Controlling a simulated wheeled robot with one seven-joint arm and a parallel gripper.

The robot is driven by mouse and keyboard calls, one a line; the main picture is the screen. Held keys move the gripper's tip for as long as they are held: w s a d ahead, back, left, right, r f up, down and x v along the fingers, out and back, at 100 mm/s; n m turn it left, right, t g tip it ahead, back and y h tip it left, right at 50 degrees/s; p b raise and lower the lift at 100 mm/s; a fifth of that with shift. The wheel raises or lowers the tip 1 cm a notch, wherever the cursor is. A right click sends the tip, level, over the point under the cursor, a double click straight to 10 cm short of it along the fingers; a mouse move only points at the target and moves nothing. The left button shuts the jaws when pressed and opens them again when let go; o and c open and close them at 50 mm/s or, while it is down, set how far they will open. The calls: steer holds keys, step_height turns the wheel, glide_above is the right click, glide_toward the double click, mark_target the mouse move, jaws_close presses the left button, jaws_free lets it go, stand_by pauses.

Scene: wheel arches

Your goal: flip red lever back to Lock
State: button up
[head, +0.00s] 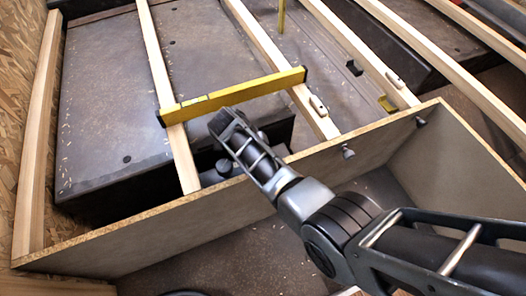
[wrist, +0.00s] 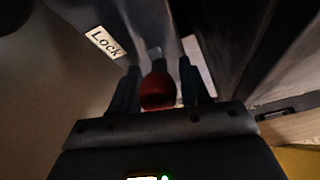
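The red lever's knob (wrist: 158,88) shows in the wrist view between the two dark fingers of my gripper (wrist: 158,85). A finger stands close on each side of the knob. I cannot tell whether both touch it. A grey shaft runs from the knob toward the top of the picture. A white "Lock" label (wrist: 104,42) is on the surface to the upper left of the knob. In the head view my gripper (head: 222,122) is by the wooden slats, and the lever is hidden there.
A yellow spirit level (head: 235,95) lies across the wooden slats (head: 160,65) close to my gripper. A long wooden panel (head: 130,228) with a raw top edge runs under my arm. Dark wheel-arch boxes (head: 110,110) lie beneath the slats.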

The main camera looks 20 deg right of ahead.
steer(key=p+v, duration=0.3)
steer(key=v, duration=0.4)
steer(key=shift+a+r, duration=0.15)
steer(key=shift+r, duration=0.25)
